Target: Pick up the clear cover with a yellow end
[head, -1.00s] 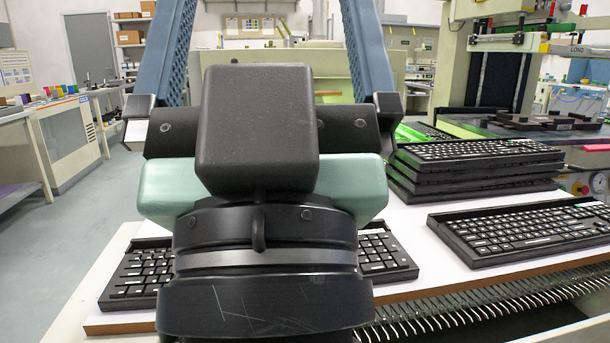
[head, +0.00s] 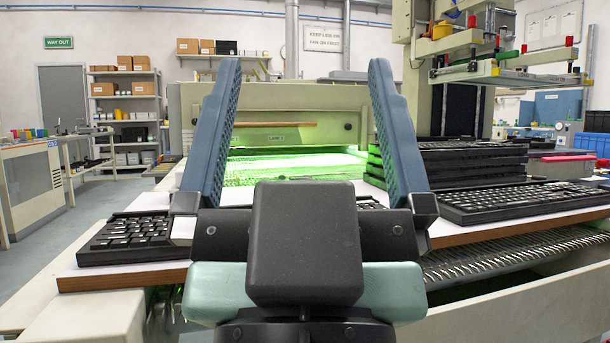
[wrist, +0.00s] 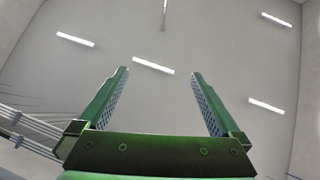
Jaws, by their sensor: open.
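I cannot make out a clear cover with a yellow end in the head view or the wrist view. My gripper (head: 304,67) stands in front of the white table, its two blue fingers wide apart and pointing up. Nothing is between them. The wrist view shows the same open gripper (wrist: 159,72), tinted green, with only ceiling and lamps beyond it. My gripper's body hides part of the keyboard and table behind it.
A keyboard (head: 130,240) lies left on the white table (head: 470,231), another keyboard (head: 515,200) right. A stack of keyboards (head: 470,160) stands behind. A green-lit machine opening (head: 290,165) is at the back. A printing press (head: 500,70) overhangs at right. Floor is open at left.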

